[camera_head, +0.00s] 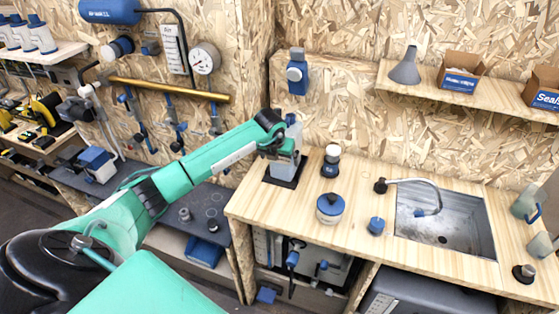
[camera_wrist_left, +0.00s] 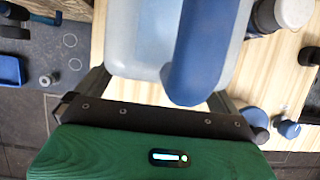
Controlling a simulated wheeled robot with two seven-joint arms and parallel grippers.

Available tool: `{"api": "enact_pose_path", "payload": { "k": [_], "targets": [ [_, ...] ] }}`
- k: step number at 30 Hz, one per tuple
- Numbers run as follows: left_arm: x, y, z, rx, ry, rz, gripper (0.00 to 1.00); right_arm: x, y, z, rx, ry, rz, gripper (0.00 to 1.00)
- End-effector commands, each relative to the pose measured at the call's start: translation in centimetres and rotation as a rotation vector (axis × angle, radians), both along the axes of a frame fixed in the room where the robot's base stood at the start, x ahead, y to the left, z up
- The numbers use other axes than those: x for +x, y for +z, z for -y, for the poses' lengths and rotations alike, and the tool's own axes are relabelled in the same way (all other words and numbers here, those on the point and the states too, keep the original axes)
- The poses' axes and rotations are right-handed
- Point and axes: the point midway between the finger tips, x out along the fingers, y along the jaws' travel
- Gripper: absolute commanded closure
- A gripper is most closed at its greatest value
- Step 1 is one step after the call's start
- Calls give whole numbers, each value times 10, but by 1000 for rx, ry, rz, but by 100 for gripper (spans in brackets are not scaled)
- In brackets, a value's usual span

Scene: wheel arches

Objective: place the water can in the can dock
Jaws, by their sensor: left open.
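The water can (camera_head: 287,163) has a pale, translucent body and a blue top and handle. It stands upright on or just over a black square base (camera_head: 271,178), which looks like the can dock, at the left end of the wooden counter. I cannot tell whether it is fully seated. My left gripper (camera_head: 277,148) is open at the can, partly covering it. In the left wrist view the can's body (camera_wrist_left: 138,38) and blue handle (camera_wrist_left: 197,60) are close in front of the gripper, between its dark fingers. My right gripper is not in view.
On the counter stand a blue-lidded white pot (camera_head: 330,209), a dark-and-white jar (camera_head: 331,160), a small blue item (camera_head: 376,225) and a metal sink (camera_head: 447,222) with a tap. A grey funnel (camera_head: 406,67) and boxes sit on the shelf above.

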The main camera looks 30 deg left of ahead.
Motion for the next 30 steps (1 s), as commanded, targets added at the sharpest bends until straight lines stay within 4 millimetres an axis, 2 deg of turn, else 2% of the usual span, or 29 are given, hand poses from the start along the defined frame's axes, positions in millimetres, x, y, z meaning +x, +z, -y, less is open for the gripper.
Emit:
{"api": "enact_pose_path", "payload": {
  "k": [9,15,21,30],
  "targets": [
    [-24,60,5,3,-1,5,1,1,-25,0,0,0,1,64],
    [-35,87,8,2,-1,2,1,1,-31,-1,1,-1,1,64],
    [-39,95,9,1,-1,0,1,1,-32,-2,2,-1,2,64],
    [-38,95,9,1,-1,0,1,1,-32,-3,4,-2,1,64]
  ]
}}
